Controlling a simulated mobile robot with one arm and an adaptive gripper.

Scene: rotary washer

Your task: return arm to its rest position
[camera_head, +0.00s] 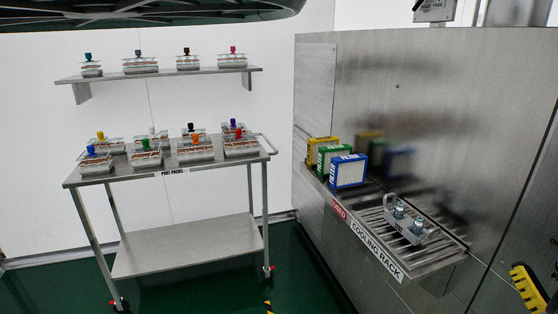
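I see no part that I can clearly identify as my arm or gripper in the head view. Whether my gripper holds anything cannot be seen.
A steel cart (190,250) with several part packs stands left, below a wall shelf (160,74) with more packs. A yellow-black piece (527,289) is lower right.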

